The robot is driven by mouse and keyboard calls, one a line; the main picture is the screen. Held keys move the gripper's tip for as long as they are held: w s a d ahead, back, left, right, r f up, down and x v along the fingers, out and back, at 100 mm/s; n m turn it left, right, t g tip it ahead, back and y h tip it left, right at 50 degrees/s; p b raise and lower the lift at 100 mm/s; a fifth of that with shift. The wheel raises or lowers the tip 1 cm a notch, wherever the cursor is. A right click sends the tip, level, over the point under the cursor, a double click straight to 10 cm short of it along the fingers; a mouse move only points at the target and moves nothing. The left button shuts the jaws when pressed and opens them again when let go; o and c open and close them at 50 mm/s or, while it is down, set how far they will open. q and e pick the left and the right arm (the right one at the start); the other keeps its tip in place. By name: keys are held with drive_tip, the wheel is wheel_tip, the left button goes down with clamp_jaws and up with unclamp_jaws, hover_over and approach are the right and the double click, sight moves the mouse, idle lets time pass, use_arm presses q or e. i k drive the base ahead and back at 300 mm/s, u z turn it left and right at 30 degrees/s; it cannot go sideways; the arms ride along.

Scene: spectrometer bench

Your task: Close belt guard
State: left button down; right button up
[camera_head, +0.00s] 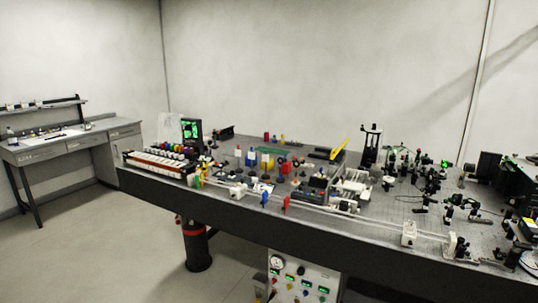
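A narrow yellow piece (340,148) stands tilted up at the back middle of the long bench, leaning to the right. It may be the raised belt guard, but it is too small to tell for certain. Just in front of it is a pale grey mechanism with a frame (352,186). Neither of my grippers is in view.
The dark-edged optical bench (225,216) runs across the view, crowded with optics, coloured bottles and a green-lit screen (191,131). A control panel with gauges (298,281) sits below its front edge. A side desk (68,146) stands at left. Floor at lower left is clear.

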sight(335, 164)
drive_tip(key=u, duration=0.55)
drive_tip(key=i, duration=1)
drive_tip(key=z, duration=0.3)
drive_tip(key=i, duration=1)
drive_tip(key=z, duration=0.95)
